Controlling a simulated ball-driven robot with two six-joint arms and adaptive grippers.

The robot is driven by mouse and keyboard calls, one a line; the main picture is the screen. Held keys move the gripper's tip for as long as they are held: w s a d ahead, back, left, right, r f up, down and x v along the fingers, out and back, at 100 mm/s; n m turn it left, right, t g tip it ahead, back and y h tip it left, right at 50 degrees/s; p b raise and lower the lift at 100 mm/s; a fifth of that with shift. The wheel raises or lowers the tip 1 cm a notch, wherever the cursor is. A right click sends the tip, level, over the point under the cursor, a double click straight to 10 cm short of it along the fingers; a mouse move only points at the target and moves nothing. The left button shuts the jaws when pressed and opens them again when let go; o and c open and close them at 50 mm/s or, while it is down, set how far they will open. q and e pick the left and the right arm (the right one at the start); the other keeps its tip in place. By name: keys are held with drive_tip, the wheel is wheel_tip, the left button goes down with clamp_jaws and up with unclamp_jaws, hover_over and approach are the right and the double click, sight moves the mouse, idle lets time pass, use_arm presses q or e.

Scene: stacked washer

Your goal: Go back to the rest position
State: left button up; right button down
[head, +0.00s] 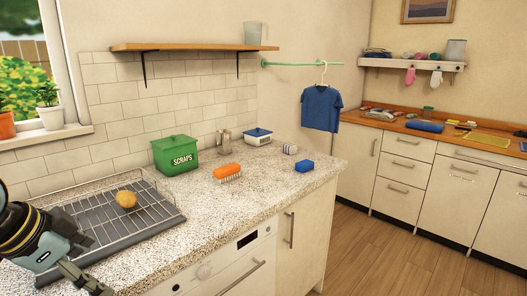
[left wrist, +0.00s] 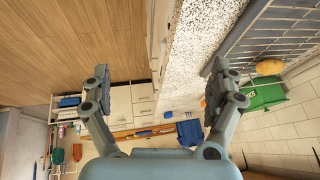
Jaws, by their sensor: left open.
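My left gripper (head: 95,266) is at the lower left of the head view, by the front of the counter and the wire drying rack (head: 165,208). Its two fingers are spread apart with nothing between them. In the left wrist view the open fingers (left wrist: 160,70) stand wide apart, with the counter edge and floor behind them. A potato-like brown item (head: 126,199) lies in the rack; it also shows in the left wrist view (left wrist: 298,67). My right gripper is in neither view.
On the speckled counter (head: 230,205) stand a green scraps bin (head: 175,157), an orange brush (head: 227,173), a blue sponge (head: 304,166) and a blue-and-white container (head: 258,137). A blue shirt (head: 321,108) hangs from a rail. The wooden floor (head: 385,260) at right is clear.

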use_arm(q)
drive_tip(key=s+a+f+n+g+b, duration=0.1)
drive_tip(key=s+f+n+b, duration=0.3)
drive_tip(key=f, duration=1)
drive_tip(key=s+f+m+g+y+b, duration=0.1)
drive_tip(key=s+f+g+b, duration=0.15)
drive_tip(key=s+f, duration=0.75)
drive_tip(key=s+a+f+n+g+b, duration=0.15)
drive_tip(key=f+b, duration=0.25)
drive_tip(key=f, duration=1.3)
drive_tip(key=s+d+f+n+b, duration=0.1)
drive_tip(key=s+f, duration=0.8)
drive_tip(key=s, duration=0.3)
drive_tip(key=s+d+f+n+y+b, duration=0.1)
drive_tip(key=s+d+f+n+b, duration=0.1)
drive_tip(key=s+f, duration=0.8)
drive_tip(key=s, duration=0.3)
drive_tip(key=shift+d, duration=0.3)
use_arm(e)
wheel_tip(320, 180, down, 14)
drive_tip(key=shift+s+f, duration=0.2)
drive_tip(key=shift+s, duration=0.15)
use_arm(q)
drive_tip(key=shift+f, duration=0.1)
